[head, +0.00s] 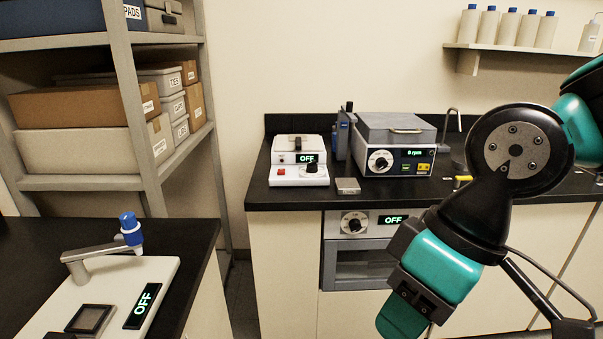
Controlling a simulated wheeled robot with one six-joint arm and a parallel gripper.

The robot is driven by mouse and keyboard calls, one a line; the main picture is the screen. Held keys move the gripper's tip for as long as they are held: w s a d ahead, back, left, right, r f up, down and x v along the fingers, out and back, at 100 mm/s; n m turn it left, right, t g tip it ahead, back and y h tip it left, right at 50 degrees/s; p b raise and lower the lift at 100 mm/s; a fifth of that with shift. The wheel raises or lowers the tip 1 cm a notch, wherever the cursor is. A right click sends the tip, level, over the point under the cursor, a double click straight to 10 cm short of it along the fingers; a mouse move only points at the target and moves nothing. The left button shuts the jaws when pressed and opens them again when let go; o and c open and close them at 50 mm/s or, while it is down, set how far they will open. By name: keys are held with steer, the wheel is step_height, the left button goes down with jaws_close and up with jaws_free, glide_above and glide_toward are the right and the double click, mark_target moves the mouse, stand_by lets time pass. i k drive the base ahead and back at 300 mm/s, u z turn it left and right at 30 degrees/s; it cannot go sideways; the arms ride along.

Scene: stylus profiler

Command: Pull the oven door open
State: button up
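The oven (337,227) is built in under the dark counter at the centre. It has a control panel with a dial (354,223) and a green display reading OFF (392,220). Its grey oven door (340,244) has a dark window (358,271) and looks shut. My arm hangs in front of the right side of the oven and hides that part of the door. A separate handle cannot be made out clearly. My gripper's fingers do not show; the arm runs out at the bottom edge.
On the counter (258,195) stand a white hotplate-like device (300,172) and a spin coater (396,135) reading 0 rpm. A profiler (160,275) sits on the left bench. A shelf rack (128,80) holds boxes. Floor shows between bench and counter.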

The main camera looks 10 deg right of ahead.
mark_target(330, 283)
steer(key=u, duration=0.55)
steer(key=k, duration=1.3)
steer(key=z, duration=0.1)
steer(key=i, duration=0.5)
steer(key=z, duration=0.65)
steer(key=i, duration=0.4)
steer(key=z, duration=0.05)
